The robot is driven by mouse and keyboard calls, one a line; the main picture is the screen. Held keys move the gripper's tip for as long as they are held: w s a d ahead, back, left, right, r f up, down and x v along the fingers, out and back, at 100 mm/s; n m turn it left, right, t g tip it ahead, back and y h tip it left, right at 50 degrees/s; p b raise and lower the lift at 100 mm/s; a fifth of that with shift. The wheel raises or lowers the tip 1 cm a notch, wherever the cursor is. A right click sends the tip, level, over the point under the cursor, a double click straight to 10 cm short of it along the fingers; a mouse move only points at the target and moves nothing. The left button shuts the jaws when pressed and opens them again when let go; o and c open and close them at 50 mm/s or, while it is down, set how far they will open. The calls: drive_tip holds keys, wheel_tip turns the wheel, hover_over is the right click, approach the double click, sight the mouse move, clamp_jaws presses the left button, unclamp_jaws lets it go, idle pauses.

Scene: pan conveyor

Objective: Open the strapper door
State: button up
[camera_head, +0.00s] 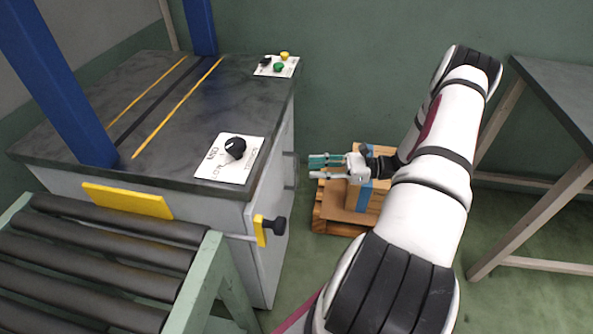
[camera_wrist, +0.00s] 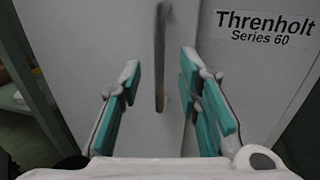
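The strapper (camera_head: 150,110) is a grey machine with a dark top and a blue arch, at the left in the head view. Its door (camera_head: 276,180) is on the right side and looks closed. A vertical bar handle (camera_wrist: 160,50) stands on the pale door panel (camera_wrist: 95,50) in the wrist view. My gripper (camera_head: 316,168) is open and empty, just right of the door. In the wrist view my gripper (camera_wrist: 160,82) has its teal-padded fingers either side of the handle's line, apart from it. Whether the handle lies between the fingertips in depth is unclear.
A roller conveyor (camera_head: 90,262) stands at the front left. A black knob on a yellow plate (camera_head: 261,230) juts from the strapper's front corner. Boxes on a wooden pallet (camera_head: 335,215) sit behind my gripper. A table (camera_head: 565,85) is at right, with green floor between.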

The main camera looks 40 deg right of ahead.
sight(297, 185)
drive_tip(key=shift+b+x, duration=0.55)
drive_tip(key=shift+x, duration=2.55)
clamp_jaws()
